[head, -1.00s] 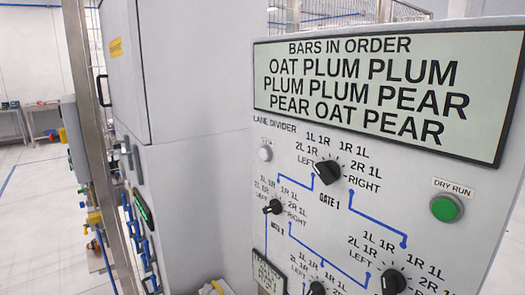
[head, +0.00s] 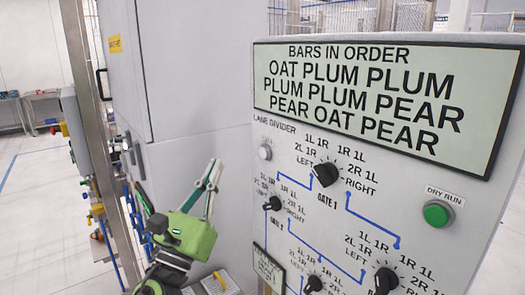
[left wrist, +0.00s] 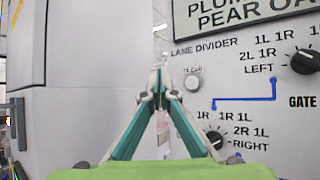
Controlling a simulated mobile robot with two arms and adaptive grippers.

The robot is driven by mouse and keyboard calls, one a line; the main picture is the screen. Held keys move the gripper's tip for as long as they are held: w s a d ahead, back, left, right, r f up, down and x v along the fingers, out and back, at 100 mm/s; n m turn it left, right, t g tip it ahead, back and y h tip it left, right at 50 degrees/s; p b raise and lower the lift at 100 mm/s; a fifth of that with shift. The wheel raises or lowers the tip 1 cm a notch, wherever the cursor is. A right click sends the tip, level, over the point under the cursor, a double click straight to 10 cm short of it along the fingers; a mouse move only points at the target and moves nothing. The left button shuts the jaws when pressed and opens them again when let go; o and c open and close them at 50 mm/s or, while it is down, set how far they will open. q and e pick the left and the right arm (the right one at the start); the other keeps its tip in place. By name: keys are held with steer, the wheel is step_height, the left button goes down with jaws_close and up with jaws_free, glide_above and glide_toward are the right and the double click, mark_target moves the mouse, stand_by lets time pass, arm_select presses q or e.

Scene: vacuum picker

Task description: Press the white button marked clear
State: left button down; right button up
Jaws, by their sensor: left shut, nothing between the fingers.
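The white button (head: 265,152) is a small round button at the upper left of the grey panel, below the words LANE DIVIDER. In the left wrist view the white button (left wrist: 194,83) shows just right of my fingertips, with a small label above it that is hard to read. My left gripper (head: 214,172) is shut and empty, pointing up, left of the panel and apart from the button in the head view. In the left wrist view its closed fingertips (left wrist: 160,85) point toward the panel. My right gripper is not in view.
The panel also carries a black GATE 1 knob (head: 326,174), a lower knob (head: 272,203), more knobs below, and a green DRY RUN button (head: 438,213). A display (head: 390,95) lists bars above. A grey cabinet (head: 190,90) stands left of the panel.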

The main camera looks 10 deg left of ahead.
mark_target(264, 153)
arm_select(q)
steer(key=shift+s+r, duration=0.1)
steer(key=shift+r, duration=0.15)
steer(key=shift+d, duration=0.1)
steer(key=w+d+b, duration=0.1)
steer(key=w+d, duration=0.5)
steer(key=shift+w, duration=0.15)
stand_by(0.3)
steer(key=shift+w+d+b, duration=0.1)
steer(key=shift+d+b, duration=0.1)
steer(key=shift+b, duration=0.1)
stand_by(1.1)
steer(key=shift+w+d, duration=0.15)
steer(key=shift+d, duration=0.05)
